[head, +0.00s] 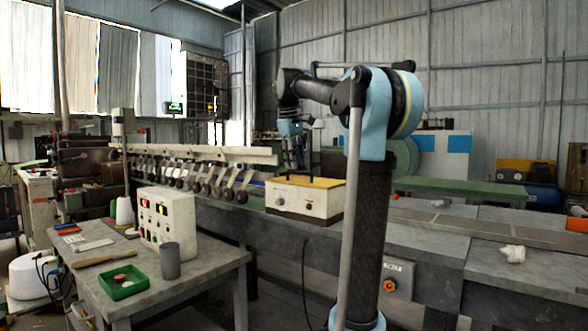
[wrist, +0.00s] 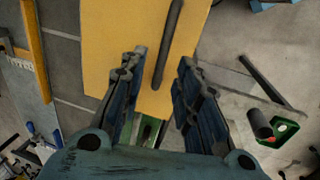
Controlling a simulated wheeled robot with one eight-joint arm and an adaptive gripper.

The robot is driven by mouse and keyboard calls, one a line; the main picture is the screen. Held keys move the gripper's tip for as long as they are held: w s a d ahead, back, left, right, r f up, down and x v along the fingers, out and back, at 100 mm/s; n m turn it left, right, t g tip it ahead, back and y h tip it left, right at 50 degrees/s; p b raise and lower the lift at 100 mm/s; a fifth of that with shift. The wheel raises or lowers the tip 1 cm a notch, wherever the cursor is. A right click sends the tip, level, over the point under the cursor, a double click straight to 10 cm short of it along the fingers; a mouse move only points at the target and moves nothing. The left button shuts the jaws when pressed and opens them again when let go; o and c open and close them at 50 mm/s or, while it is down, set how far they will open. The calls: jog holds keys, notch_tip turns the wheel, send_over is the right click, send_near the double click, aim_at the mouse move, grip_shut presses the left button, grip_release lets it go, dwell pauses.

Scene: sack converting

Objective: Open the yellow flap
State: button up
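The yellow flap (head: 318,182) lies flat and closed on top of a white box (head: 298,203) with a dial and small controls on its front. The box stands on the long grey bench. In the wrist view the flap (wrist: 115,45) fills the upper middle, with a dark bar-like handle (wrist: 172,35) across it. My gripper (wrist: 162,57) is open, its two blue-black fingers apart on either side of the handle's lower part. Nothing is visibly gripped, and I cannot tell whether a finger touches the handle. In the head view my gripper (head: 291,130) is small and dark above the box.
At the left a table (head: 200,277) holds a control box (head: 165,222), a grey cup (head: 170,261) and a green tray (head: 123,283). A row of rollers and levers (head: 205,178) runs behind. The bench (head: 430,240) right of my arm is mostly clear, with a small white object (head: 514,253).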

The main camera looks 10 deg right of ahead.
jog(key=shift+w+d+f, duration=0.1)
jog(key=shift+f, duration=0.5)
jog(key=shift+w+d+f, duration=0.1)
jog(key=shift+f, duration=0.45)
jog(key=shift+c, duration=0.6)
grip_shut()
jog(key=shift+r, duration=0.15)
